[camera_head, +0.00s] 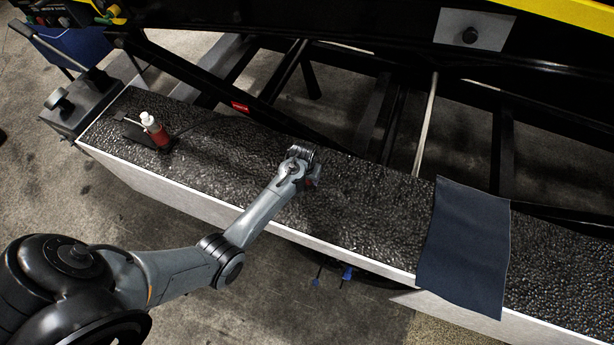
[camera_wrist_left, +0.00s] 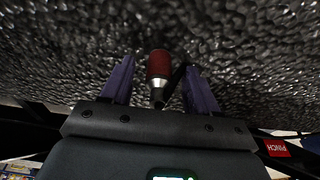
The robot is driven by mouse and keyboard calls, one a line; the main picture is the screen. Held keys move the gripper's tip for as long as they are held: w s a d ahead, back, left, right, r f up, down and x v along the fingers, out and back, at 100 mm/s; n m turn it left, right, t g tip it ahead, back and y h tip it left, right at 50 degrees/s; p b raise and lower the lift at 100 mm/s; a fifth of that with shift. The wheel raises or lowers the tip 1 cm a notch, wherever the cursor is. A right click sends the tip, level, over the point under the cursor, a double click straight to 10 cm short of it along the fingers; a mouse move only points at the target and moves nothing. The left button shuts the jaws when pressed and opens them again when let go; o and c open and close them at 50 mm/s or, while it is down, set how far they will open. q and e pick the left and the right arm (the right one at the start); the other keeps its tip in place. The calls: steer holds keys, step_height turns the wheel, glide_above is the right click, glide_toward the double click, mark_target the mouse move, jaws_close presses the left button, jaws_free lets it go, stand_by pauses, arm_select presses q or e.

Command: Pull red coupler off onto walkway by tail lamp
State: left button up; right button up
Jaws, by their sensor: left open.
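My left gripper (camera_head: 303,165) is over the black textured walkway (camera_head: 345,205), near its middle. In the left wrist view the purple fingers of this gripper (camera_wrist_left: 160,72) are spread apart. The red coupler (camera_wrist_left: 159,64), a red sleeve with a silver metal end, is between them, with gaps on both sides. A dark strip, perhaps a hose, runs beside its metal end. In the head view the wrist mostly hides the coupler. I cannot clearly identify the tail lamp. My right gripper is not in view.
A dark cloth (camera_head: 464,245) drapes over the front edge at right. Walkway between bottle and gripper is mostly clear.

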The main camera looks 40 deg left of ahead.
arm_select(q)
step_height(320, 180, up, 11)
steer(key=s+p, duration=0.1)
steer(key=shift+s+d+f, duration=0.2)
steer(key=shift+s+d, duration=0.1)
steer(key=shift+s, duration=0.05)
steer(key=shift+s+f, duration=0.1)
stand_by(0.5)
